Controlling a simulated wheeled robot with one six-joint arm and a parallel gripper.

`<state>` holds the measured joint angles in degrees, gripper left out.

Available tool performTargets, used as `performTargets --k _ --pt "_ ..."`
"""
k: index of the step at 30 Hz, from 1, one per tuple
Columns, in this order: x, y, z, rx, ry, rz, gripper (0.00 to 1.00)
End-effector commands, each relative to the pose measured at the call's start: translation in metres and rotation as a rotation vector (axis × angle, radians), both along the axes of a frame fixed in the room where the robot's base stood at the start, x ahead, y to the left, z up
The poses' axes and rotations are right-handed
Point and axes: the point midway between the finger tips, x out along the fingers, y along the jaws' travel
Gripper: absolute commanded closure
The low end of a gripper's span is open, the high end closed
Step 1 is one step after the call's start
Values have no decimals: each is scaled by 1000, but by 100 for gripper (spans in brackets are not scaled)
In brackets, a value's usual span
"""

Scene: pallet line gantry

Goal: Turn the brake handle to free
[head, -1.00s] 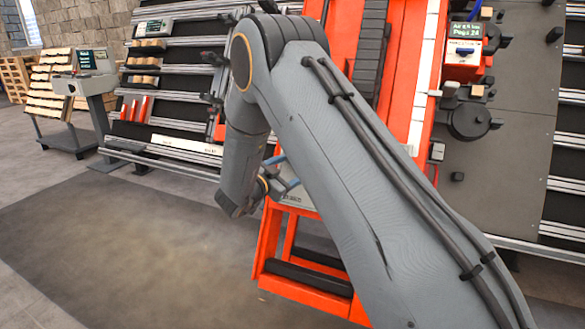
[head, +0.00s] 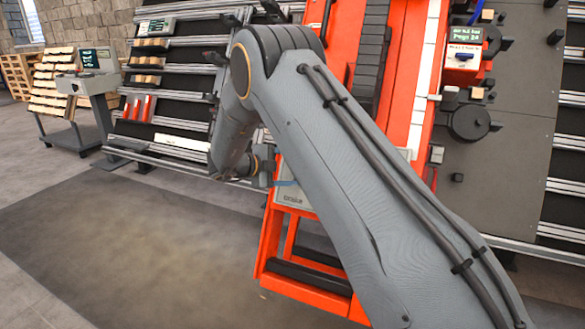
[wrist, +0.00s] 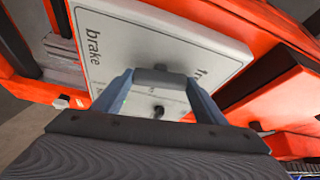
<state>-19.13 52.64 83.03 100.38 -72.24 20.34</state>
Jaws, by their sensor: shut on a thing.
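The white plate (wrist: 150,45) on the orange frame carries the word "brake" at its left and a partly hidden word starting with "fr" at its right. It also shows in the head view (head: 293,198), low on the orange frame. The grey brake handle (wrist: 161,76) lies in front of the plate, between the two blue fingers. My gripper (wrist: 160,88) is shut on the handle. In the head view only a bit of my gripper (head: 284,183) shows beside my wrist. The handle is hidden there, and its exact angle is hard to tell.
The orange frame (head: 345,75) rises behind my arm, with a lower orange step and black bar (head: 308,283) below. A grey panel with dark round parts (head: 470,122) stands at right. A console (head: 88,82) and racks stand at left. The floor at left is clear.

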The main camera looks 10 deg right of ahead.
Motion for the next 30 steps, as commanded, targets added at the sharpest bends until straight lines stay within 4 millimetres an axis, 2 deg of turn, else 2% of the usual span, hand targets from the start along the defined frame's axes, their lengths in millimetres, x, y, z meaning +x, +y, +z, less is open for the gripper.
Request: performTargets --k 12,28,29,30 --pt "0 -1 2 127 -93 -86 57" --pt "0 -1 1 145 -105 -96 57" --pt "0 -1 1 144 -105 -96 33" --pt "0 -1 1 144 -105 -96 26"
